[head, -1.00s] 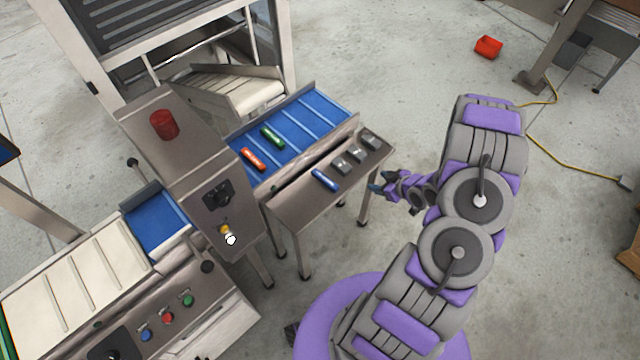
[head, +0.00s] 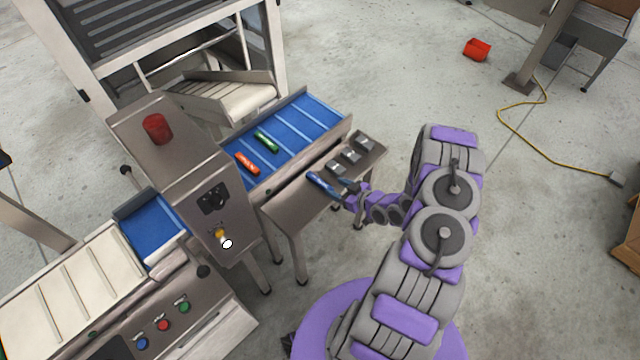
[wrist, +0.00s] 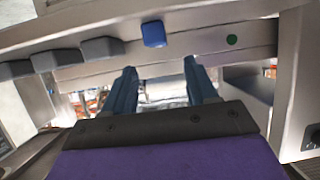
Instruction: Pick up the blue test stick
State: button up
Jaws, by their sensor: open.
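The blue test stick (head: 322,183) lies on the steel side table (head: 290,213), near its front edge. In the wrist view the blue stick (wrist: 153,34) shows end-on, ahead of and between my two fingers. My gripper (head: 350,188) is open and empty, with its fingertips close to the stick's right end in the head view. In the wrist view my gripper (wrist: 160,80) has its fingers wide apart, with the stick beyond the tips. I cannot tell from the head view whether a finger touches it.
Several grey blocks (head: 351,153) sit right of the stick on the same table. A red stick (head: 247,163) and a green stick (head: 266,141) lie on the blue conveyor belt (head: 300,124) behind. A control box (head: 213,200) stands to the left.

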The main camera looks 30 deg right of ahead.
aim_at(320, 181)
jog(key=x, duration=0.3)
jog(key=shift+w, duration=0.1)
jog(key=x, duration=0.2)
jog(key=b+x, duration=0.1)
jog(key=x, duration=0.1)
jog(key=shift+w+f+b, duration=0.15)
jog(key=shift+f+b, duration=0.15)
jog(key=shift+f, duration=0.1)
jog(key=shift+w+a+f, duration=0.1)
jog(key=shift+w+a, duration=0.1)
jog(key=shift+w, duration=0.2)
jog(key=c, duration=1.1)
jog(key=shift+o, duration=0.2)
